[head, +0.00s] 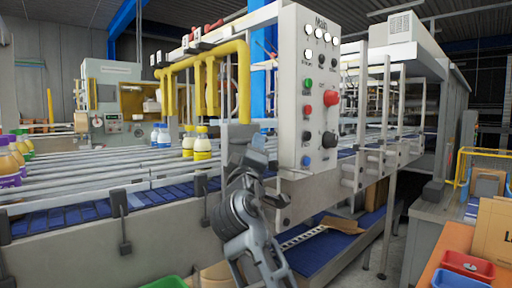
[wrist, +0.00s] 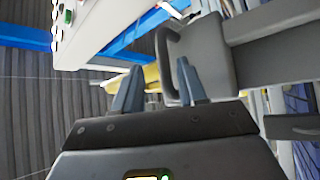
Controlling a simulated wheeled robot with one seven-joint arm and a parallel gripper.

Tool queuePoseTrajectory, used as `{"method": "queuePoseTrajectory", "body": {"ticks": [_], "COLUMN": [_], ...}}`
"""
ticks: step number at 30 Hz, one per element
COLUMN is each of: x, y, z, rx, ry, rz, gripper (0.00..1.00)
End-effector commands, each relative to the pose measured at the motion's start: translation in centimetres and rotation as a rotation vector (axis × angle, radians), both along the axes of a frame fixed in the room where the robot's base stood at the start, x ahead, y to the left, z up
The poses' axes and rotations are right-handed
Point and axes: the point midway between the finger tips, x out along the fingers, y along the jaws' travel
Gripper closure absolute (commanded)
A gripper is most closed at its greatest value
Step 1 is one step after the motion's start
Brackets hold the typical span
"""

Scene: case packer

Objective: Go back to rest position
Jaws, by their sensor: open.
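My gripper (wrist: 158,88) is open in the wrist view, its two grey-blue fingers apart with nothing held between them. A grey plate with a curved handle (wrist: 172,42) shows just beyond the fingers; I cannot tell whether they touch it. In the head view my arm (head: 250,215) rises from the bottom middle in front of the conveyor. Its end is close to the left of the control panel (head: 321,65), below the yellow tube frame (head: 243,80). The fingertips are hard to make out there.
Bottles with yellow (head: 203,146) and purple (head: 8,165) contents stand on the railed conveyor (head: 85,203). A metal leg (head: 389,225) stands right of the panel.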

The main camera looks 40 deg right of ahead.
Motion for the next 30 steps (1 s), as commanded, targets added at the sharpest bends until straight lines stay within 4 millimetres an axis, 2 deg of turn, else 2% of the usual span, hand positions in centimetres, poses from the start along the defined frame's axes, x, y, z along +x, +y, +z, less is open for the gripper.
{"method": "queuePoseTrajectory", "body": {"ticks": [6,24,26,28,30], "x": [-1.3,-1.4,-1.4,-1.5,-1.7], "y": [1.5,1.6,1.8,2.2,2.9], "z": [-0.8,-0.9,-1.4,-2.9,-5.4], "rx": [-0.001,-0.001,0.003,0.014,0.036], "ry": [-0.001,-0.001,0.004,0.018,0.038], "rz": [0.001,0.002,0.011,0.036,0.079], "gripper": [0.59,0.59,0.59,0.59,0.59]}}
